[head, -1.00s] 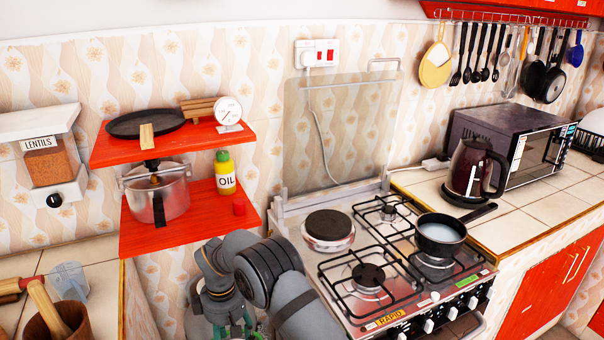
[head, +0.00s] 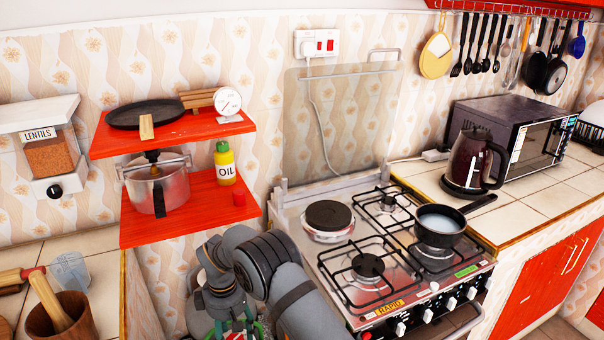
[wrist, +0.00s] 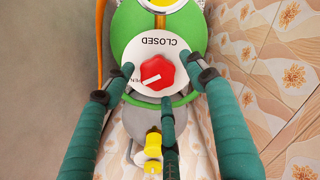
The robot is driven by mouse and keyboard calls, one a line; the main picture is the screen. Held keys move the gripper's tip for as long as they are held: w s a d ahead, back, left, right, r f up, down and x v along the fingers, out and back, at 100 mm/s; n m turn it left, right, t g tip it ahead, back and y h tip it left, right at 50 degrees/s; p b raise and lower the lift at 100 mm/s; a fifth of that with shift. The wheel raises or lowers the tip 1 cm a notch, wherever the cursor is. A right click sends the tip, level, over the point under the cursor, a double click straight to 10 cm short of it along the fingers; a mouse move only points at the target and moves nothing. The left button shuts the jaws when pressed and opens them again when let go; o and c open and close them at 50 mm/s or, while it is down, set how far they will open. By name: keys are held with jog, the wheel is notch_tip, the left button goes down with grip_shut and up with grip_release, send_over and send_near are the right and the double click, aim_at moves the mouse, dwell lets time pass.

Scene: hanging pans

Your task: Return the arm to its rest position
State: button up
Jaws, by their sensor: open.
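My arm (head: 275,265) reaches down at the bottom middle of the head view, between the shelves and the stove. My gripper (wrist: 160,68) shows in the wrist view with its teal fingers spread and holding nothing. The fingertips are around a red knob (wrist: 151,74) on a white dial marked CLOSED (wrist: 150,48), set on a green round body (wrist: 125,25). I cannot tell whether any fingertip touches the dial. In the head view the gripper is only partly seen at the bottom edge.
Red shelves (head: 200,130) with a pot (head: 165,190) and an oil bottle (head: 224,163) stand just left of my arm. The stove (head: 400,250), with a pan (head: 440,226) on it, is close on the right. An orange hose (wrist: 100,35) runs beside the green body.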

jog(key=shift+w+f+m, duration=0.1)
jog(key=shift+f+m, duration=0.2)
jog(key=shift+m, duration=0.3)
jog(key=m+b, duration=0.1)
jog(key=m, duration=0.4)
jog(key=shift+r, duration=0.1)
jog(key=m, duration=0.5)
jog(key=shift+w+d, duration=0.1)
jog(key=shift+d, duration=0.05)
jog(key=m, duration=0.6)
jog(key=shift+d+r, duration=0.1)
jog(key=shift+d, duration=0.05)
jog(key=m+p, duration=0.1)
jog(key=m, duration=0.4)
jog(key=shift+d+m, duration=0.1)
jog(key=shift+m, duration=0.3)
